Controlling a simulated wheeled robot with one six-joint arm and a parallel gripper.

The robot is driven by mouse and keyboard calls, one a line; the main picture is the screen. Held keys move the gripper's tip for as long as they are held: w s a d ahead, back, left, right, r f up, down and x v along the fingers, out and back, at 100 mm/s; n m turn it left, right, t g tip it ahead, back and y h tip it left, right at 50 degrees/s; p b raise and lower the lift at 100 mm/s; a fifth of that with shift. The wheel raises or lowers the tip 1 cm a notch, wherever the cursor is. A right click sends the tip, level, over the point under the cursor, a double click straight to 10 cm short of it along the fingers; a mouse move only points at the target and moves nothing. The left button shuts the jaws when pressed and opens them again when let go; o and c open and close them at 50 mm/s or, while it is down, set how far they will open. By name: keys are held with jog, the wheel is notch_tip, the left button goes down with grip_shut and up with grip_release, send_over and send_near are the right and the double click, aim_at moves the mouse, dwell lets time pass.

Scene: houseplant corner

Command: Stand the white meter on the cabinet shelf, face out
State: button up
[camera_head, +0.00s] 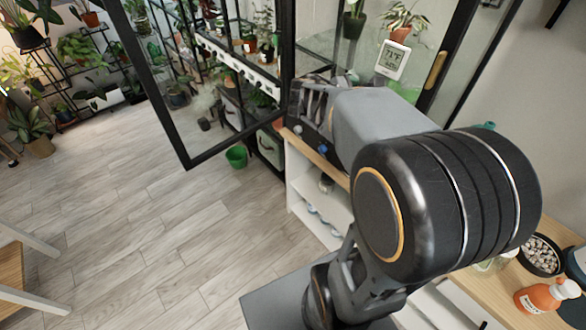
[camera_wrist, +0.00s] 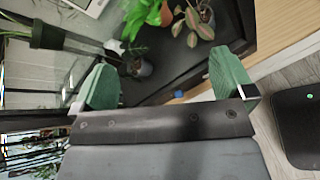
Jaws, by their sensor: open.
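The white meter (camera_head: 392,60) shows in the head view by the glass cabinet, its screen reading about 71°F and facing my head camera. It looks slightly tilted; what bears it is hidden. In the wrist view a white-edged, grey-faced object (camera_wrist: 92,5), probably the meter, is cut off by the top edge. My gripper (camera_wrist: 165,82) is open, with its green fingertips wide apart and nothing between them. It is short of the white object and apart from it.
The black-framed glass door (camera_head: 185,165) stands open at left. Potted plants (camera_head: 400,32) stand inside the cabinet, and a small pot (camera_wrist: 140,68) is just beyond my fingertips. An orange bottle (camera_head: 545,297) and a pebble bowl (camera_head: 541,255) are at lower right. The floor at left is largely clear.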

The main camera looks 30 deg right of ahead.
jog(key=s+a+f+m+y, duration=0.2)
jog(key=a+m+y, duration=0.2)
jog(key=a, duration=0.3)
jog(key=s+a+f+m+t+y, duration=0.1)
jog(key=s+a+f+m+y, duration=0.2)
jog(key=a, duration=0.5)
jog(key=s+a+f+m+t+y, duration=0.1)
jog(key=s+a+f+m+y, duration=0.1)
jog(key=a+m+y, duration=0.4)
jog(key=shift+s+a+f+m, duration=0.35)
jog(key=shift+s+a, duration=0.3)
jog(key=shift+a, duration=0.15)
jog(key=shift+c, duration=0.3)
